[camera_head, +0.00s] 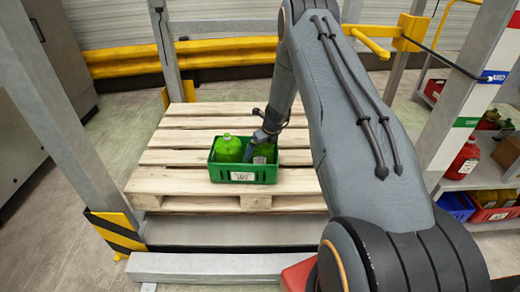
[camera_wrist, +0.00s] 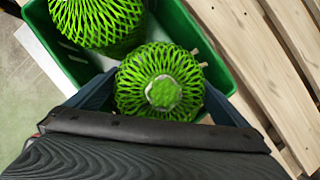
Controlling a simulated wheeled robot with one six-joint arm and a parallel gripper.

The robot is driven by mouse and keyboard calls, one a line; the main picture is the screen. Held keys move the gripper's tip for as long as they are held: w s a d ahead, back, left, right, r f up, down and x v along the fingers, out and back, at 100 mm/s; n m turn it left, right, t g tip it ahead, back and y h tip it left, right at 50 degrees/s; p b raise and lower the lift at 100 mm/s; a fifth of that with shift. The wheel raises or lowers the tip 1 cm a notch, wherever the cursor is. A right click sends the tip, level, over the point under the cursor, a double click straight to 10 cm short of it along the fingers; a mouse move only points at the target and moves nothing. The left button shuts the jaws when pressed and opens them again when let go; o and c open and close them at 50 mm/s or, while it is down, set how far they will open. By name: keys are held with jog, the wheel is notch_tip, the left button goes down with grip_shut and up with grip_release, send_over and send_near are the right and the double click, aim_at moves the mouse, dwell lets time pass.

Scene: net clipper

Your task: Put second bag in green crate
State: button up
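The green crate (camera_head: 222,175) stands on the wooden pallet and also shows in the wrist view (camera_wrist: 215,70). Two bottle-like bags in bright green net are in it. The first bag (camera_head: 228,148) is in the left part; it is at the top left in the wrist view (camera_wrist: 95,20). The second bag (camera_head: 264,153) is in the right part, upright, partly hidden by my gripper in the head view. In the wrist view the second bag (camera_wrist: 160,85) sits between the fingers of my gripper (camera_wrist: 162,85). The fingertips appear to touch its two sides.
The wooden pallet (camera_head: 170,158) has free slats around the crate. A grey post with a striped yellow guard (camera_head: 115,231) stands at left. Yellow rails (camera_head: 235,50) run behind. A shelf with red and blue bins (camera_head: 455,205) is at right.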

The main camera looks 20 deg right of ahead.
jog(key=v, duration=1.2)
jog(key=s+a+r+n+g, duration=0.2)
jog(key=s+a+r+n, duration=0.6)
jog(key=s+r+n, duration=0.45)
jog(key=s+a+r+n+g, duration=0.1)
jog(key=s+a+r+n, duration=0.1)
jog(key=s+n, duration=0.7)
jog(key=s+a+r+n+g+h, duration=0.1)
jog(key=s+r+n, duration=0.3)
jog(key=s+n, duration=0.5)
jog(key=s+a, duration=0.1)
jog(key=s, duration=0.5)
jog(key=shift+s+a, duration=0.15)
jog(key=shift+s, duration=0.1)
jog(key=shift+r, duration=0.15)
